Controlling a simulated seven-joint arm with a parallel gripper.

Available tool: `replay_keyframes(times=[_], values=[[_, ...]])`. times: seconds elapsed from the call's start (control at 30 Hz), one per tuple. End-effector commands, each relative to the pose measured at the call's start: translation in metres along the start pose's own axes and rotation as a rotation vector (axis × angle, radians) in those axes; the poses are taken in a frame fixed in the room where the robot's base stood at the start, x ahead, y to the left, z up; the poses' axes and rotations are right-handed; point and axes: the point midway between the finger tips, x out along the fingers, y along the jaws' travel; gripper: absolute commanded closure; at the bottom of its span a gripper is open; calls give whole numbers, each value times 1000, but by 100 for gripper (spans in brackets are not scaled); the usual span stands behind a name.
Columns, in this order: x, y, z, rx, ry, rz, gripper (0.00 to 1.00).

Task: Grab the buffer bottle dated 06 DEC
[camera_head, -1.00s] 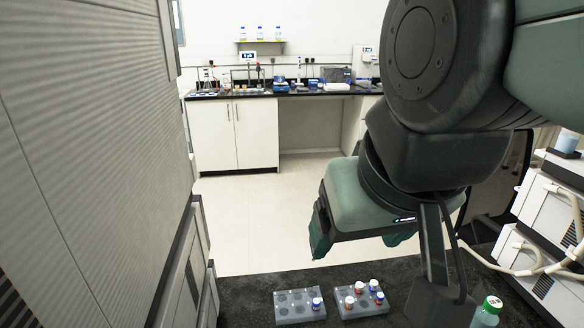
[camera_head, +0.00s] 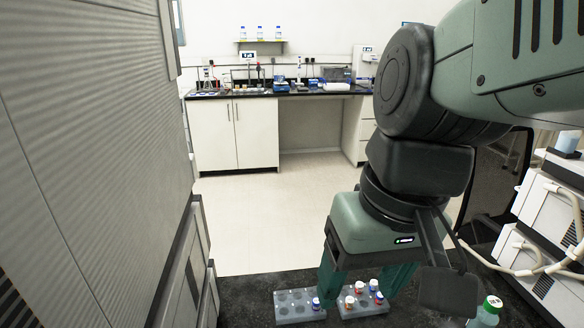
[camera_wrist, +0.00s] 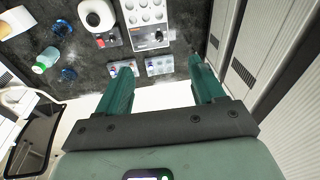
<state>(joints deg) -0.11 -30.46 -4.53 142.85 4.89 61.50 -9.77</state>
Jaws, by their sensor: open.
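A bottle with a green cap and pale green contents (camera_head: 486,312) stands on the dark bench at the lower right of the head view. It also shows at the left of the wrist view (camera_wrist: 44,62). Its label is too small to read, so I cannot tell whether it bears 06 DEC. My gripper (camera_head: 357,287) is open and empty, its two green fingers spread above the vial racks. The wrist view shows the fingers (camera_wrist: 160,66) apart with nothing between them. The bottle is well to the right of the gripper in the head view.
Two grey racks (camera_head: 286,316) (camera_head: 350,312) hold small vials with red and blue caps. White instruments with hoses (camera_head: 535,270) stand at the right. A grey cabinet wall (camera_head: 90,150) closes the left. The wrist view shows blue round items (camera_wrist: 61,27) near the bottle.

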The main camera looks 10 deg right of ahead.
Motion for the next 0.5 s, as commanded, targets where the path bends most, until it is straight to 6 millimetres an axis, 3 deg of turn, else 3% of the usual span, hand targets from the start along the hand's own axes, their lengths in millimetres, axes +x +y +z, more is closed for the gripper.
replay_keyframes(times=[0.13, 0.27, 0.37, 0.5], values=[[22, -1, -10, 227, -154, -158, 32], [38, 2, -33, 498, -233, -342, 32], [52, 14, -58, 732, -275, -513, 32], [69, 49, -95, 1072, -283, -783, 32]])
